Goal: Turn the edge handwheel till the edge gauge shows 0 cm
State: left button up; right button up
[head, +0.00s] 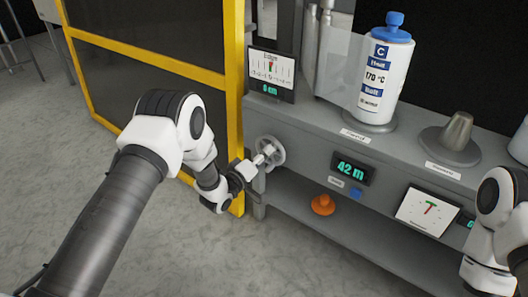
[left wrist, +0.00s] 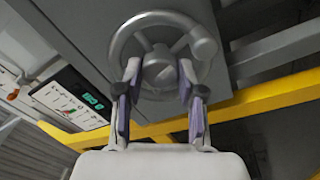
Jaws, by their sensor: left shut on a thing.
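The edge handwheel (head: 271,151) is a grey spoked wheel on the left end of the machine front. It also shows in the left wrist view (left wrist: 122,38), with a round knob on its rim at the upper right. My left gripper (head: 258,161) is at the wheel's middle. In the left wrist view its fingers (left wrist: 160,82) are shut on the hub, one on each side. The edge gauge (head: 271,68) stands above the wheel, with a short pointer near the scale's middle. Its green digits appear to read 0 cm. My right gripper is out of view.
A yellow guard frame (head: 234,95) stands close to the left of the wheel. A 42 m display (head: 351,169), a second gauge (head: 427,210) and a white bottle (head: 384,80) are to the right. An orange object (head: 323,205) sits on the lower shelf.

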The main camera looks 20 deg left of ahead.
pick_arm(q)
jog(key=shift+n, duration=0.6)
jog(key=o, duration=1.1)
jog(key=shift+o, duration=0.2)
jog(key=v, duration=1.2)
